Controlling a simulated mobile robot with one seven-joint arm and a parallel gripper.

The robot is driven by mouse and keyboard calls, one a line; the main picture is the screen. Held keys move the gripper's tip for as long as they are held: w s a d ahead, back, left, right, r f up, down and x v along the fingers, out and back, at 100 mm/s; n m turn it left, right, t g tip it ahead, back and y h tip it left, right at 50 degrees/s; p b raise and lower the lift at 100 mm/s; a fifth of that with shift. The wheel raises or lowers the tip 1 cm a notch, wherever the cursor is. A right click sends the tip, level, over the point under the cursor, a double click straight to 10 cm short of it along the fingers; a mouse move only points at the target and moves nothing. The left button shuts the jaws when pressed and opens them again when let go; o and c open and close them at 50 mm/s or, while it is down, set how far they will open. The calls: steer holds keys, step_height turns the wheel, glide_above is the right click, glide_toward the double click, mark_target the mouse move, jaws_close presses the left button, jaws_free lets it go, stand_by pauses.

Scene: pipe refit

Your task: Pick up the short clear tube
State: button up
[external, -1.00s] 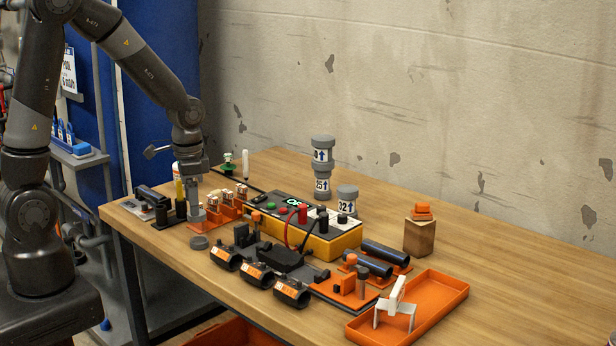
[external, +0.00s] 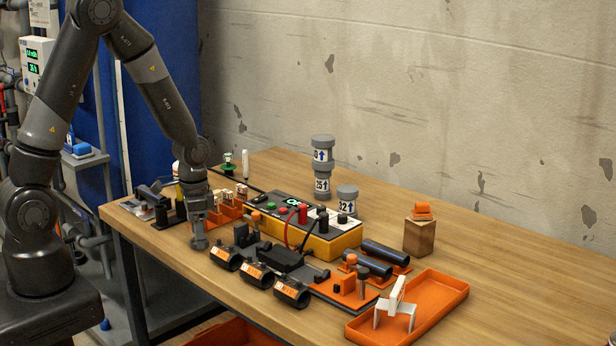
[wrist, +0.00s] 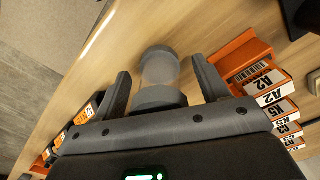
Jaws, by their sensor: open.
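The short clear tube (wrist: 160,70) shows in the wrist view as a see-through body with a grey band at each end. It lies between the two fingers of my gripper (wrist: 161,66), with a visible gap on either side. The fingers are open and do not appear to touch it. In the external view my gripper (external: 199,238) is low over the table's left front part. There the gripper covers most of the tube, so its contact with the fingers cannot be told.
An orange rack with labelled fittings (wrist: 250,65) stands close to the right finger. Black couplers with orange labels (external: 257,272) lie to the right along the table front. A yellow-black control box (external: 325,238) is behind them. The table's front edge is close.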

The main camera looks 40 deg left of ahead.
steer(key=shift+c, duration=0.2)
steer(key=c, duration=1)
steer(key=shift+c, duration=0.2)
steer(key=shift+r, duration=0.15)
